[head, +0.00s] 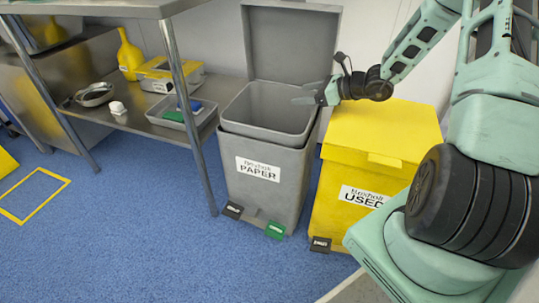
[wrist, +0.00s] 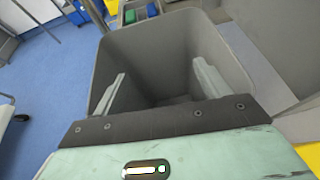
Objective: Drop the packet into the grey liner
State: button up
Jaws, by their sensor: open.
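The grey liner (head: 268,110) sits in the grey bin (head: 265,190) labelled PAPER, whose lid (head: 292,45) stands open behind it. In the wrist view the liner (wrist: 150,45) shows from above, with its inside empty as far as I can see. My gripper (head: 308,93) is over the liner's right side in the head view. In the wrist view its two fingers (wrist: 158,85) are apart with nothing between them, pointing into the liner's mouth. I cannot make out a packet in either view.
A closed yellow bin (head: 375,150) labelled USED stands right of the grey one. On the left, a steel shelf (head: 150,118) holds a grey tray (head: 180,115), a metal bowl (head: 95,94) and a small white item (head: 117,107). Blue floor (head: 130,200) is clear in front.

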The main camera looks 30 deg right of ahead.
jog(key=p+v, duration=0.2)
jog(key=v, duration=0.6)
jog(key=shift+s+d, duration=0.2)
jog(key=shift+s, duration=0.15)
jog(key=shift+r, duration=0.15)
